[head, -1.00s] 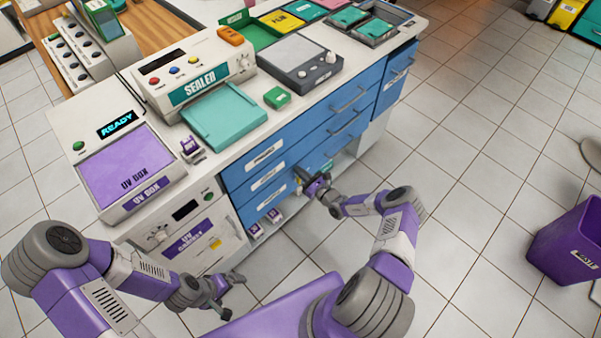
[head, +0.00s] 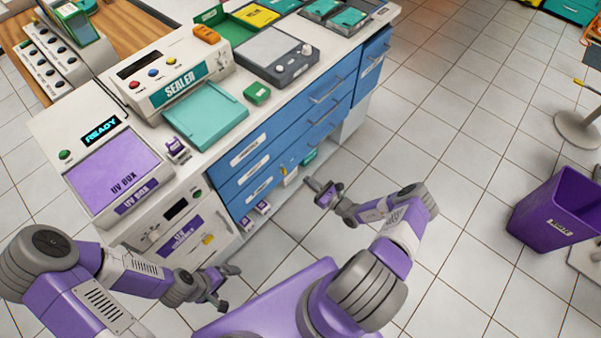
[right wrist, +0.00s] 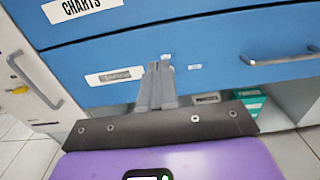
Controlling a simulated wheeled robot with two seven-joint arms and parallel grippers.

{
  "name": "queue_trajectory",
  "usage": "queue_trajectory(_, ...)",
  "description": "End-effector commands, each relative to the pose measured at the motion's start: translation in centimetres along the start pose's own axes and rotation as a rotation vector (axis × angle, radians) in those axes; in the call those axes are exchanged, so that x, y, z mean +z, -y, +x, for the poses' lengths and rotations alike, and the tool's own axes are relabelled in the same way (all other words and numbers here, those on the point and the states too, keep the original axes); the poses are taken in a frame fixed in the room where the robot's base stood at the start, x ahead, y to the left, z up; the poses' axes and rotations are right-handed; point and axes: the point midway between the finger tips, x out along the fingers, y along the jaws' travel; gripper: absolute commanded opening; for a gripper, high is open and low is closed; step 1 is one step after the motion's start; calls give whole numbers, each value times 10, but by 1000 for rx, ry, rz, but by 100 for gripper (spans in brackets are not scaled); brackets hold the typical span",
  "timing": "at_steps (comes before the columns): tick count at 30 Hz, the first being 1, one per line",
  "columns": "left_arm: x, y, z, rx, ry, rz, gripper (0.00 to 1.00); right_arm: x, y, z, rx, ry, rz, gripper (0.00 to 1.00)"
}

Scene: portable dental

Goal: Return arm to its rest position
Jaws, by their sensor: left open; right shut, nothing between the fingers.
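My right gripper (head: 322,186) is shut and empty. It hangs in front of the blue drawer cabinet, apart from the drawers in the head view. In the right wrist view its closed fingers (right wrist: 157,85) point toward the lower blue drawer (right wrist: 200,70), whose label I cannot read. My left gripper (head: 225,285) is open and empty, low in front of the white UV cabinet (head: 170,230). Both arms are bent in front of the counter.
The counter carries the UV box (head: 115,175), the sealer (head: 165,75), a teal tray (head: 205,115) and a small green block (head: 257,93). A purple waste bin (head: 550,222) stands at the right. Tiled floor (head: 450,160) between cabinet and bin is clear.

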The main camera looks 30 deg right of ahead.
Motion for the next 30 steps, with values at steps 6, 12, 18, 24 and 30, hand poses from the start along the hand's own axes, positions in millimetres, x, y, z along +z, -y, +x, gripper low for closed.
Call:
queue_trajectory(6, 0, -1, -2, 0, 1, 0, 100, 0, -1, -12, 1, 1, 1, 0)
queue_trajectory(12, 0, -1, -2, 0, 1, 0, 100, 0, -2, -11, 8, -1, 1, 0)
queue_trajectory(18, 0, -1, -3, 0, 1, 0, 100, 6, -66, 9, 252, -76, -32, 0)
queue_trajectory(24, 0, -2, -6, 0, 1, 0, 100, 14, -210, -12, 879, -286, -265, 0)
queue_trajectory(30, 1, -4, -10, 0, 1, 0, 100, 21, -272, -90, 1453, -437, -802, 0)
